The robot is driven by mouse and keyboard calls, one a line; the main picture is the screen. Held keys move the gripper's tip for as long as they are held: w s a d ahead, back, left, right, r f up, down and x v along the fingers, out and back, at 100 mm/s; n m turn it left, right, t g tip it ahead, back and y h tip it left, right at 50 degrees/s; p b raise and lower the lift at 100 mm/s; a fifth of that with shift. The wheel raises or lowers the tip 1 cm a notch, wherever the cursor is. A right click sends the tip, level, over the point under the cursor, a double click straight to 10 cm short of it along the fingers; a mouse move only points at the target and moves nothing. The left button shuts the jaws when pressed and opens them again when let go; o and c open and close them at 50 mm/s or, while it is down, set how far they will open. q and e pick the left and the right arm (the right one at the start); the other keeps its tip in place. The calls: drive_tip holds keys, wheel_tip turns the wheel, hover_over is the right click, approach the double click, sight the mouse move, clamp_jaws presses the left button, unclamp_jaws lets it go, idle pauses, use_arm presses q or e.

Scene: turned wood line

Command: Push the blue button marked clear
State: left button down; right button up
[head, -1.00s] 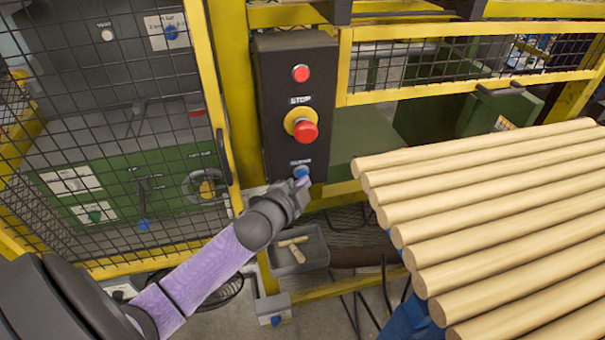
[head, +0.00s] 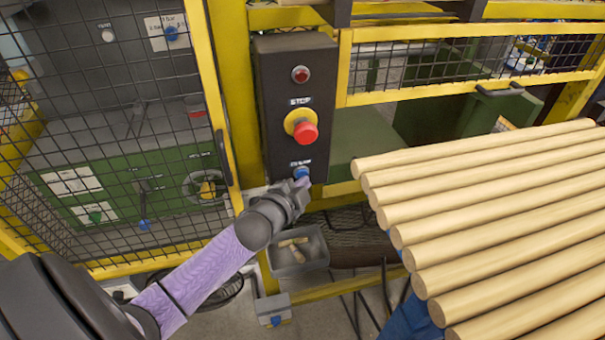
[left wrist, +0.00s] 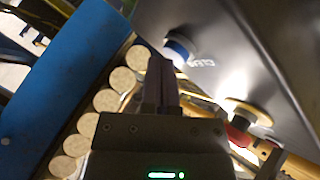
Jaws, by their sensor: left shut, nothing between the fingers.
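The blue button (head: 301,173) sits at the bottom of a dark control box, under a small label; in the left wrist view the blue button (left wrist: 180,47) is beside white lettering reading CLEAR. My left gripper (head: 302,184) is shut and empty, its fingertips at the lower edge of the button in the head view. In the left wrist view the fingers (left wrist: 160,62) point up beside the button; I cannot tell whether they touch it. My right gripper is not in view.
Above the blue button are a red mushroom stop button (head: 304,132) on a yellow collar and a dark red lamp (head: 300,75). Wooden rods (head: 480,200) lie close on the right. A yellow-framed mesh fence (head: 222,90) stands left. A grey bin (head: 312,262) is below.

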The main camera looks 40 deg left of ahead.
use_arm(q)
drive_tip(key=shift+s+d, duration=0.35)
drive_tip(key=shift+s+d+p, duration=1.1)
drive_tip(key=shift+s+d, duration=0.55)
drive_tip(key=shift+d, duration=0.3)
